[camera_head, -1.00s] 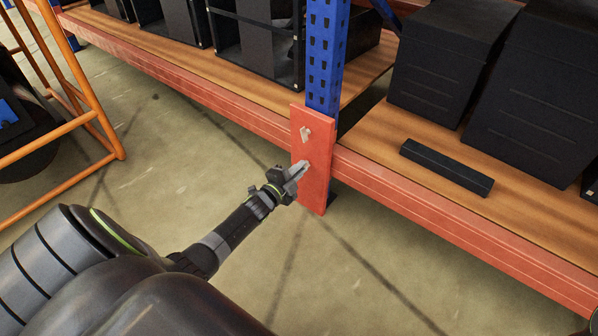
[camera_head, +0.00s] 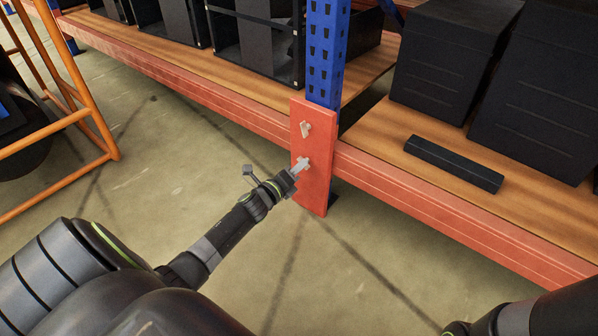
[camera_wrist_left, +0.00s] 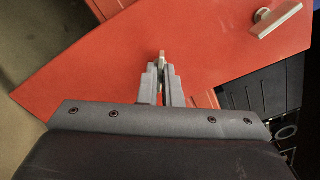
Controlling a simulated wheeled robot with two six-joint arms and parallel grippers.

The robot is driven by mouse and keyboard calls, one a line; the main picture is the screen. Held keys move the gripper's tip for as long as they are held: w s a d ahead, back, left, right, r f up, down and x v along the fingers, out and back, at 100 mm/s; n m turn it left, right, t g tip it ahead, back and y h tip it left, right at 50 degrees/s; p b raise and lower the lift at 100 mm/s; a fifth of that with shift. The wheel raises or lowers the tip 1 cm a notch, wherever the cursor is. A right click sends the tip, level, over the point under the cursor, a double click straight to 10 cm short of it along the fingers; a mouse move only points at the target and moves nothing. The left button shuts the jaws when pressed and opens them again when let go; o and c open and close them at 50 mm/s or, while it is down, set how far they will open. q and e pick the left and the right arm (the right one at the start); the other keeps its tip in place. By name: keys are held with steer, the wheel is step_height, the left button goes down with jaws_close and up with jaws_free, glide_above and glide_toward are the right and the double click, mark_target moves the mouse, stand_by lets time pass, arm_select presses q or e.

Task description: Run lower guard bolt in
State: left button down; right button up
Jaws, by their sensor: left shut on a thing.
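The red guard plate (camera_head: 317,190) stands upright at the foot of the blue rack post and fills much of the left wrist view (camera_wrist_left: 110,60). The upper guard bolt (camera_head: 305,129), pale with a cross handle, sits near its top; it also shows in the left wrist view (camera_wrist_left: 275,18). The lower guard bolt (camera_head: 302,163) is below it. My left gripper (camera_head: 294,173) is shut on the lower bolt. In the left wrist view, the closed fingers (camera_wrist_left: 161,84) hide most of this bolt, leaving a small pale tip. My right gripper is outside the views.
The blue post (camera_head: 327,60) rises behind the guard. A red shelf beam (camera_head: 450,215) runs to both sides. Black boxes (camera_head: 450,60) and a dark bar (camera_head: 453,163) are on the wooden shelf. An orange frame (camera_head: 85,115) stands at left. The floor before the guard is clear.

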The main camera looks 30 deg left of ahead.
arm_select(q)
steer(key=shift+s+f+m+b, duration=0.1)
steer(key=shift+m+b, duration=0.65)
steer(key=shift+m, duration=1.15)
steer(key=shift+f+m+b, duration=0.1)
steer(key=shift+m+b, duration=0.6)
steer(key=shift+m, duration=1.5)
steer(key=c, duration=1.6)
jaws_free()
steer(key=shift+a+r, duration=0.1)
steer(key=shift+r, duration=0.05)
